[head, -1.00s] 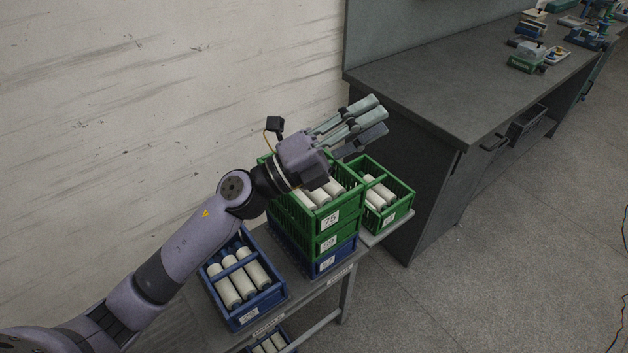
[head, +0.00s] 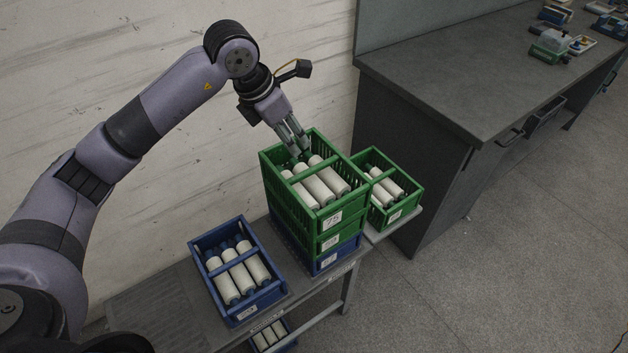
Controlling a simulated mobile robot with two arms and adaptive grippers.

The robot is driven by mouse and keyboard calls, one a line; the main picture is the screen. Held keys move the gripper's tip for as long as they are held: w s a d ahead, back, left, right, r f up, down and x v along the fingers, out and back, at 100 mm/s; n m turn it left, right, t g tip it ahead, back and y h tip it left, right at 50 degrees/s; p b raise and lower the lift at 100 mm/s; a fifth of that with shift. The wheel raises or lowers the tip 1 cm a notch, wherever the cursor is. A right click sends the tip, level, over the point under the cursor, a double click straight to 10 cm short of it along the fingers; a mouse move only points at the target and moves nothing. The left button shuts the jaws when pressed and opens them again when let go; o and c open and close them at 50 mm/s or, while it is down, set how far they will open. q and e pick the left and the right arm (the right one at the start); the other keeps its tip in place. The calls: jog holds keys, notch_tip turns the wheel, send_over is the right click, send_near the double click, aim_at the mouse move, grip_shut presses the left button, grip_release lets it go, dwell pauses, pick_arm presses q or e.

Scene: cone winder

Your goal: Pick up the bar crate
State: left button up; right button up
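Several crates of white rolls show in the head view. The top green crate (head: 328,217), labelled 75, sits on a stack. A blue crate (head: 237,315) with a bar across its top stands to the left, and a smaller green crate (head: 399,214), also with a crossbar, to the right. I cannot tell which is meant by the bar crate. My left gripper (head: 298,151) points down at the back left of the top green crate, its fingertips near the crate's back rim and rolls. Whether it touches or grips anything is unclear. My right gripper is not in view.
The crates stand on a narrow grey rack (head: 178,315), with another crate of rolls (head: 268,336) below. A dark workbench (head: 440,85) stands at the right, close behind the small green crate. A pale wall runs behind the rack. The floor at right is open.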

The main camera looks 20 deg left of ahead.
pick_arm(q)
jog(key=p, duration=0.2)
send_near(313, 168)
jog(key=x, duration=0.5)
jog(key=shift+a, duration=0.1)
jog(key=shift+w+f+p, duration=0.1)
jog(key=shift+f+p, duration=0.25)
jog(key=shift+f, duration=0.05)
jog(key=x, duration=0.2)
jog(key=p+x, duration=0.1)
jog(key=shift+w+d+f, duration=0.1)
jog(key=shift+d+f, duration=0.2)
jog(key=shift+f, duration=0.05)
jog(key=shift+w+f, duration=0.15)
jog(key=shift+f, duration=0.2)
jog(key=shift+c, duration=0.2)
jog(key=c, duration=0.8)
grip_shut()
